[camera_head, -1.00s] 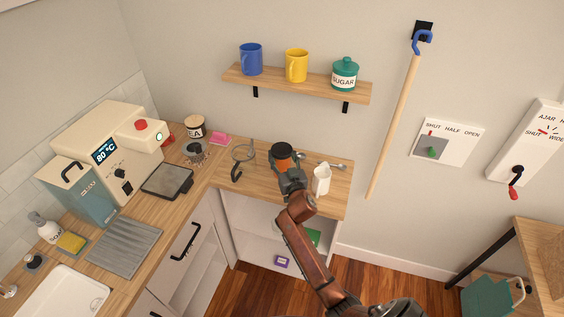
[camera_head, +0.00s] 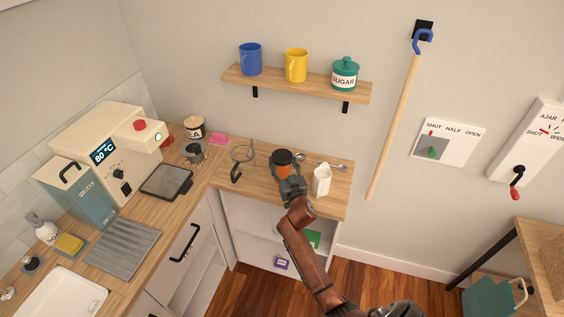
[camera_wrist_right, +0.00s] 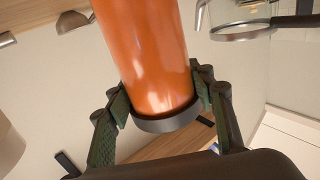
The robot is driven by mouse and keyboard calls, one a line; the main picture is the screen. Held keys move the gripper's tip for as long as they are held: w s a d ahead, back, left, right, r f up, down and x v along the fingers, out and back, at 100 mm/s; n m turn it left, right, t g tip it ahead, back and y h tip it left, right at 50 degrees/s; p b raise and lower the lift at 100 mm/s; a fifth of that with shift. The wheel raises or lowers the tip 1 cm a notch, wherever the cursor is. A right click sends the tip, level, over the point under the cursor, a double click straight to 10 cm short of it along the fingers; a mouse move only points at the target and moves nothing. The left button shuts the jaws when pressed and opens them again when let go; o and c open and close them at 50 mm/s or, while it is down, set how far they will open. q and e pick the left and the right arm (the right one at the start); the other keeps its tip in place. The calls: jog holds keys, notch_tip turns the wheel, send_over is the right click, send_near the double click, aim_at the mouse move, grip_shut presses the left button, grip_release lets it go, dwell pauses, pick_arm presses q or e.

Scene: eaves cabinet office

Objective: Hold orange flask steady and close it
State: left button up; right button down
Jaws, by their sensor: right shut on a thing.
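The orange flask (camera_head: 279,171) stands on the right part of the wooden counter, with a dark round top (camera_head: 283,157). I cannot tell whether that top is a lid or an open mouth. My right gripper (camera_head: 284,179) reaches it from the front and is shut on its body. The right wrist view looks upside down; there the orange body (camera_wrist_right: 150,55) is between the two fingers of the gripper (camera_wrist_right: 163,98), close to the dark ring (camera_wrist_right: 167,120) at its end. My left gripper is not in view.
A white pitcher (camera_head: 321,180) stands close to the right of the flask. A ring stand (camera_head: 242,153) and black hook-shaped handle (camera_head: 236,173) are to the left. A wall shelf (camera_head: 300,85) with mugs hangs above.

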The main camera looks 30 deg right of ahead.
jog(key=c, duration=0.9)
grip_release()
jog(key=shift+f, duration=0.1)
jog(key=shift+s+r, duration=0.1)
jog(key=shift+r, duration=0.15)
jog(key=p+v, duration=0.1)
jog(key=v, duration=1.1)
